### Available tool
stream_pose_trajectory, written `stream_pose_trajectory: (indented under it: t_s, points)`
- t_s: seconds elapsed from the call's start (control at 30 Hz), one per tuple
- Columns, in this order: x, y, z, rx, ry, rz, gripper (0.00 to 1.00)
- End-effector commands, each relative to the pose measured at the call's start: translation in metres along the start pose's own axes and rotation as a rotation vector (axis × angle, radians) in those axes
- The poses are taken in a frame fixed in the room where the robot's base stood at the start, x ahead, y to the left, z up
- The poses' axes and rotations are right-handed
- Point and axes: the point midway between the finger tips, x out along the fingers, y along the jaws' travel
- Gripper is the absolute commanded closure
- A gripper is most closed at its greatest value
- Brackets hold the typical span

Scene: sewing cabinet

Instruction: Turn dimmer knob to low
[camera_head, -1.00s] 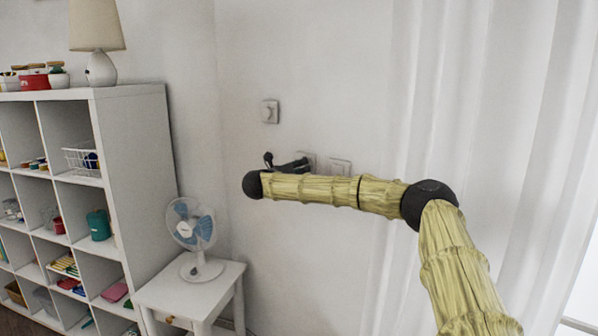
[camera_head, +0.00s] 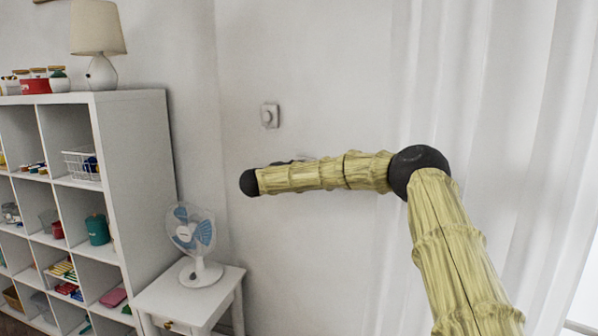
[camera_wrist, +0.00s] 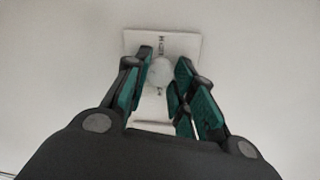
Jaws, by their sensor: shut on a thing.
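The dimmer knob (camera_wrist: 161,73) is a round white knob on a pale wall plate (camera_wrist: 189,41) with small dark lettering above and below it. In the wrist view my gripper (camera_wrist: 165,64) has its dark and teal fingers on both sides of the knob, shut on it. The knob's pointer mark is too blurred to read. In the head view my arm hides nearly all of the gripper and the plate; only a dark sliver shows above the arm.
A white fan (camera_head: 201,245) stands on a small side table (camera_head: 197,298). A white cube shelf (camera_head: 139,190) with a lamp (camera_head: 100,45) is at the left. White curtains (camera_head: 490,110) hang at the right.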

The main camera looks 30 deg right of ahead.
Motion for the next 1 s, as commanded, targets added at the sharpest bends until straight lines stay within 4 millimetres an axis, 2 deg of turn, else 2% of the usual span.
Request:
stream_pose_trajectory:
  t_s: [1.0]
  points:
    - [-0.0003, -0.0035, 0.0038, -0.963, 0.071, 0.011, 0.98]
